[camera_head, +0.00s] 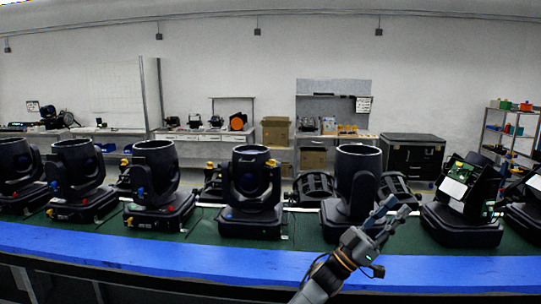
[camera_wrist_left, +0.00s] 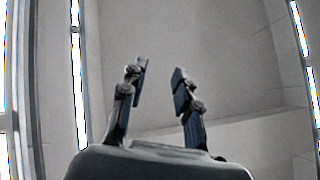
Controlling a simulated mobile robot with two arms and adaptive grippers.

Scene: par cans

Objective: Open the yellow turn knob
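Small yellow parts show on or behind the black par cans in the head view: one (camera_head: 271,162) by the middle can, one (camera_head: 210,165) left of it, and one (camera_head: 125,162) further left. They are too small to tell which is the yellow turn knob. My left gripper (camera_head: 390,213) is raised over the bench's front side, in front of the can (camera_head: 357,178) right of the middle and apart from the yellow parts. In the left wrist view its two fingers (camera_wrist_left: 160,76) stand apart with nothing between them. My right gripper is not in view.
Several black moving-head lamps stand in a row on the green bench top (camera_head: 195,228) with a blue front edge (camera_head: 180,255). An opened lamp with a circuit board (camera_head: 465,200) stands right of my gripper. Shelves, boxes and a black case (camera_head: 412,155) are behind.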

